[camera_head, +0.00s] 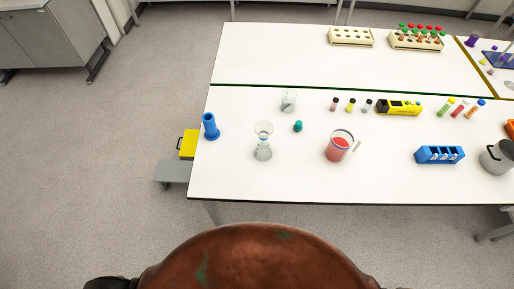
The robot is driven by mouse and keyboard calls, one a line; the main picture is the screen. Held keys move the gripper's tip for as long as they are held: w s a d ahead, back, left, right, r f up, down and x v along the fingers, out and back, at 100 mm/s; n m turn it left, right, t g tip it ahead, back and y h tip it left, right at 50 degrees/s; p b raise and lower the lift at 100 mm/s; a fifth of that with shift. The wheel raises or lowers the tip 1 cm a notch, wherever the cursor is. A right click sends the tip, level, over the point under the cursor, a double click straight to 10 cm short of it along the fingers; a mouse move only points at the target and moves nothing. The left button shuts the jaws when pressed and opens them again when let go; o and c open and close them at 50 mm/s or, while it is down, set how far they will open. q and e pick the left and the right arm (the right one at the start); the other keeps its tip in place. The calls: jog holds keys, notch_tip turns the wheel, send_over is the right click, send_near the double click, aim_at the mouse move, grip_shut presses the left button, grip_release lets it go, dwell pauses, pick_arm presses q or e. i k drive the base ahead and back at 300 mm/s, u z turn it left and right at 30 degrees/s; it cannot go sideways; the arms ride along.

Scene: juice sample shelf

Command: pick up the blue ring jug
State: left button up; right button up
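The blue ring jug (338,146) looks like the clear vessel with red contents and a blue band near its rim. It stands upright on the front half of the white table (270,185), right of the middle of the head view. A thin pale stick lies or leans just to its right; I cannot tell which. Neither of my grippers is in view, and nothing is touching the jug.
A flask (263,150) with a funnel-like top, a teal stopper (298,126) and a small beaker (289,101) stand left of the jug. A blue cylinder (210,127) is near the left edge. A blue rack (440,155) is to the right. The table front before the jug is clear.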

aim_at(342, 140)
jog(key=u, duration=1.2)
jog(key=k, duration=1.5)
jog(key=z, duration=0.7)
